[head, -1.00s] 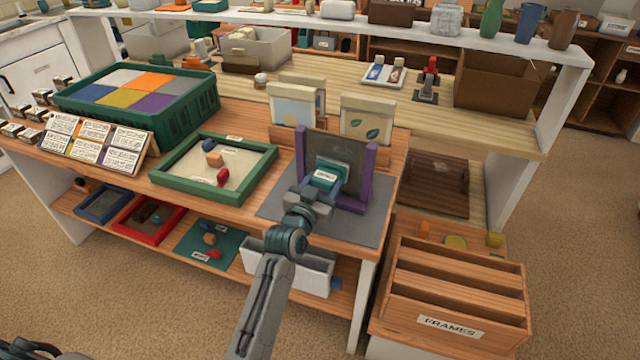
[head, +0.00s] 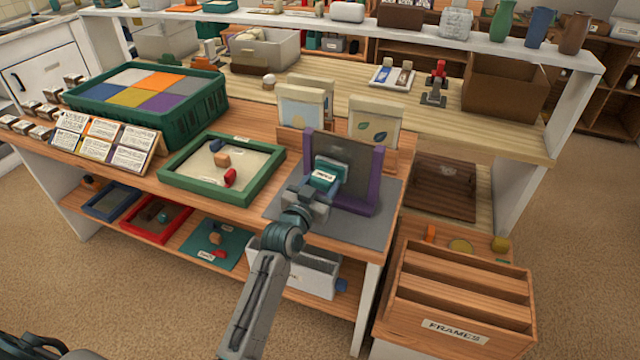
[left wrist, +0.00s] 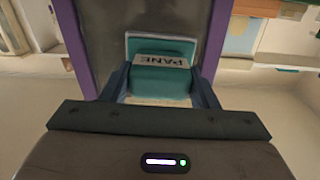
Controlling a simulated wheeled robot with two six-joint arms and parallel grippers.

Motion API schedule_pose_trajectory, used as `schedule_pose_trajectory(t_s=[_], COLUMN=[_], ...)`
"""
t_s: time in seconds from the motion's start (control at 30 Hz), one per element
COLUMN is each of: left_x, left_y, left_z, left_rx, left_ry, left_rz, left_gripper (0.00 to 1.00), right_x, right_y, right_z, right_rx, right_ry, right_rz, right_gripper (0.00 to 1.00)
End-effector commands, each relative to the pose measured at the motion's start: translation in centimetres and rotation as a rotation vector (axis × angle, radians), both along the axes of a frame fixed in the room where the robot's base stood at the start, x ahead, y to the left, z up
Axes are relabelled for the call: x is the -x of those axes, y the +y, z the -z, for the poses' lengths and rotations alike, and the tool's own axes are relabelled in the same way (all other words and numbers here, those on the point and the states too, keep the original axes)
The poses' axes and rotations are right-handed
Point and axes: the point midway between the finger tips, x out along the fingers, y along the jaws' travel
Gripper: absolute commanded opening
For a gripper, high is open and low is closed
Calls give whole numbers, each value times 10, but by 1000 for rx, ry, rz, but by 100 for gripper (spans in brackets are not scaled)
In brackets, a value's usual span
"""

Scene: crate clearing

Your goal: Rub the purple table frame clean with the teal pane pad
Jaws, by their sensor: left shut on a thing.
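The purple table frame (head: 376,181) stands upright on a grey mat (head: 345,228) at the right end of the wooden table, with a dark greyish pane inside it. My left gripper (head: 318,190) is shut on the teal pane pad (head: 327,172), which carries a white label. The pad is held in front of the pane, toward its left side; whether it touches is hard to tell. In the left wrist view the pad (left wrist: 160,80) sits between the fingers, its label reading PANE, with a purple post (left wrist: 75,45) to the left. My right gripper does not show.
A green-rimmed sand tray (head: 222,168) lies left of the mat. A green crate (head: 150,100) and label cards (head: 105,140) are further left. A wooden FRAMES rack (head: 460,300) stands at the lower right.

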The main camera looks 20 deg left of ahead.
Motion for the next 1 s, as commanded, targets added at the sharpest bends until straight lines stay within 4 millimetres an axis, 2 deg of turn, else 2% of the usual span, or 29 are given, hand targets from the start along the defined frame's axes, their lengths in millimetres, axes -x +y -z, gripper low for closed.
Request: schedule_pose_trajectory(t_s=[0.23,0.4,0.57,0.77,1.0], left_x=[2,2,2,2,0], left_y=[-17,-22,-22,-19,-4], left_z=[0,0,0,-1,-1], left_rx=[4,1,1,0,-1], left_ry=[-1,-1,-1,-1,-1], left_rz=[0,0,0,0,0], left_gripper=[4,4,4,4,4], right_x=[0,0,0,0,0], right_y=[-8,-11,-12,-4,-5], right_z=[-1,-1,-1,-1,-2], right_rx=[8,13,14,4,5], right_ry=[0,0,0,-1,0], right_rz=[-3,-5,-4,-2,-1], right_gripper=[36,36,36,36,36])
